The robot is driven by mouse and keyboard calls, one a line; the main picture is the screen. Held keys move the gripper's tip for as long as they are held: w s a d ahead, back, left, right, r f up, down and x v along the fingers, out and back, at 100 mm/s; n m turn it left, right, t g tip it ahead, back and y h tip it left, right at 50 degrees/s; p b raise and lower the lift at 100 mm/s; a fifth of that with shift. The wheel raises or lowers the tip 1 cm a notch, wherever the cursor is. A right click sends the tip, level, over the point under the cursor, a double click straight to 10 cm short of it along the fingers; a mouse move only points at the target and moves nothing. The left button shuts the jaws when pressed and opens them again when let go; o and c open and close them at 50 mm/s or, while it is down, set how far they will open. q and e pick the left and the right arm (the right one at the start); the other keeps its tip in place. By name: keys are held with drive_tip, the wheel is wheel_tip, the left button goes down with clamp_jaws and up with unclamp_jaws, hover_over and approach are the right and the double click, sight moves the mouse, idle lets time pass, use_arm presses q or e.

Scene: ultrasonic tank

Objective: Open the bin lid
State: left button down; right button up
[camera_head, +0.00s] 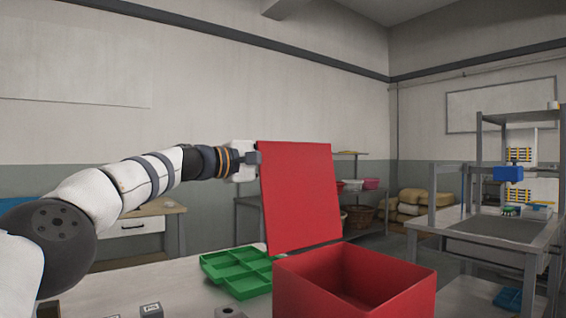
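The red bin (310,288) stands on the table at the lower middle, with its top uncovered and its inside partly visible. Its flat red lid (300,195) stands nearly upright at the bin's back edge. My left gripper (254,158) is at the upper left edge of the lid, touching it or very close to it. The lid hides part of the fingers, so I cannot tell whether they are shut on it. My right gripper is not in view.
A green compartment tray (240,270) lies on the table left of the bin. Small grey blocks (151,310) sit at the front edge of the view. A workbench (520,255) stands at the right, and a shelf with baskets (357,216) stands behind the lid.

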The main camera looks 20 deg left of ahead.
use_arm(q)
drive_tip(key=shift+r, duration=0.1)
idle(0.3)
drive_tip(key=c, duration=1.7)
unclamp_jaws()
drive_tip(key=shift+d, duration=0.1)
drive_tip(key=shift+w+d+f, duration=0.1)
drive_tip(key=shift+f, duration=0.4)
